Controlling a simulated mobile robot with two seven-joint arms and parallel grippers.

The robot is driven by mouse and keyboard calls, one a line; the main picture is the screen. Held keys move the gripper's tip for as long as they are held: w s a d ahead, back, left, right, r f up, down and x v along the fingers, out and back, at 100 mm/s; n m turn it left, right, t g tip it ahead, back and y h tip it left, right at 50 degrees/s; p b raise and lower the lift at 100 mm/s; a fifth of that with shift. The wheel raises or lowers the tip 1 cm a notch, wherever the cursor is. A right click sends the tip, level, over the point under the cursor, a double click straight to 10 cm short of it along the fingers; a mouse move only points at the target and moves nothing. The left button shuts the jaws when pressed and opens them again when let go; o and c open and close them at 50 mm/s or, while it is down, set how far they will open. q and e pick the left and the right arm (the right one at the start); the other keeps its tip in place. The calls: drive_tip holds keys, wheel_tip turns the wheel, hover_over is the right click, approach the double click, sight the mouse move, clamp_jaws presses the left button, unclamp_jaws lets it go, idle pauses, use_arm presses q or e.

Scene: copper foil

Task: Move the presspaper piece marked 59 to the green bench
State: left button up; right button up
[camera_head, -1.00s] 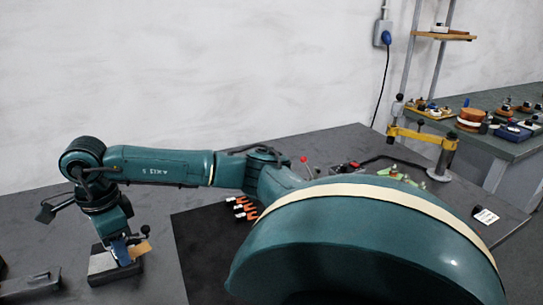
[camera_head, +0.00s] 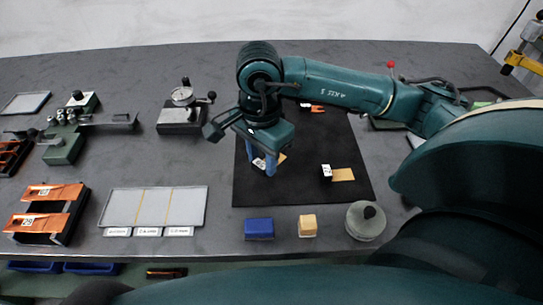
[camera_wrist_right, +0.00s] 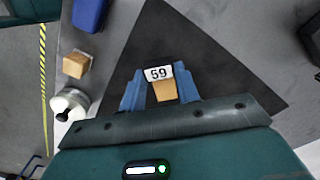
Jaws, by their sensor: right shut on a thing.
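The presspaper piece marked 59 is a small tan sheet (camera_wrist_right: 164,91) with a white label reading 59, clear in the right wrist view. My right gripper (camera_wrist_right: 161,95) is shut on it with its blue fingers. In the head view the right gripper (camera_head: 264,165) holds the piece (camera_head: 282,158) at the left part of the black mat (camera_head: 290,190); I cannot tell its exact height. The green bench is not in the now views. My left gripper is not in view.
Another tan piece with a white label (camera_head: 342,174) lies on the mat. A blue block (camera_head: 259,228), a tan block (camera_head: 307,225) and a round grey weight (camera_head: 365,222) line the front. A dial gauge (camera_head: 182,112), grey tray (camera_head: 196,206) and orange pieces (camera_head: 55,191) are left.

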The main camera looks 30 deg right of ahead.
sight(264, 184)
drive_tip(key=shift+f, duration=2.4)
drive_tip(key=shift+f, duration=0.15)
drive_tip(key=o, duration=0.9)
